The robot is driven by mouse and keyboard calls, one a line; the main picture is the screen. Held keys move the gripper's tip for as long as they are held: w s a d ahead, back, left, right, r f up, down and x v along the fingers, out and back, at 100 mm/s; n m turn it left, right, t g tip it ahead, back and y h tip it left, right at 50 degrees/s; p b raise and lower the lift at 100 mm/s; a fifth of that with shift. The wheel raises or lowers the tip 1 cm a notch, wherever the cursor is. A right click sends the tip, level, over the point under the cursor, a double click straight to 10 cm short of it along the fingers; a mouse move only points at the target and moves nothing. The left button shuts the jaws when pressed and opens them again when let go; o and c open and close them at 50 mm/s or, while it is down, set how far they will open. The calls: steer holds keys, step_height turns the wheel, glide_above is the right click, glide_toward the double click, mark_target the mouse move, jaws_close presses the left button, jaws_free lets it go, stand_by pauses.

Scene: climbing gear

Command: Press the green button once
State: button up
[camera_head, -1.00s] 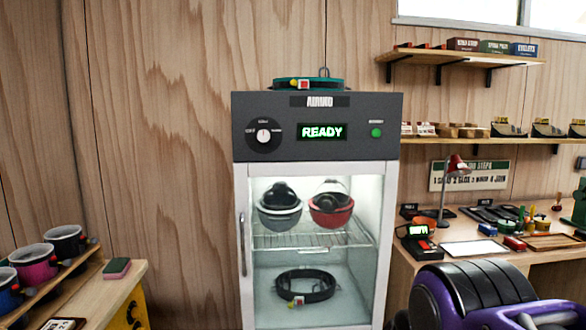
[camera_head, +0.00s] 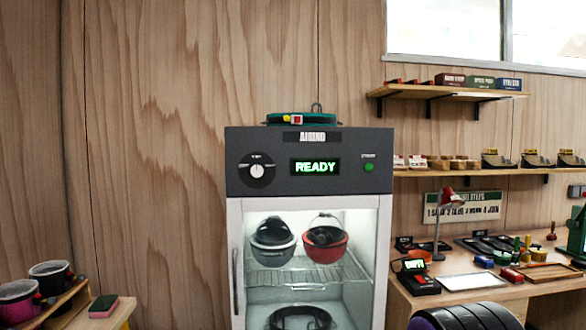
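The green button (camera_head: 369,168) is a small round button at the right of the dark control panel (camera_head: 330,188) on a glass-fronted cabinet (camera_head: 233,216). A small label sits above it. The lit display (camera_head: 315,167) left of it reads READY in green. A dark round dial (camera_head: 257,182) is at the panel's left end. My gripper is not in view, and nothing touches the button.
Behind the cabinet's glass are a dark helmet (camera_head: 273,248) and a red helmet (camera_head: 325,243) on a wire rack. A workbench (camera_head: 410,302) with a red lamp (camera_head: 445,193) stands at right. A purple and black thing (camera_head: 470,317) is at lower right.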

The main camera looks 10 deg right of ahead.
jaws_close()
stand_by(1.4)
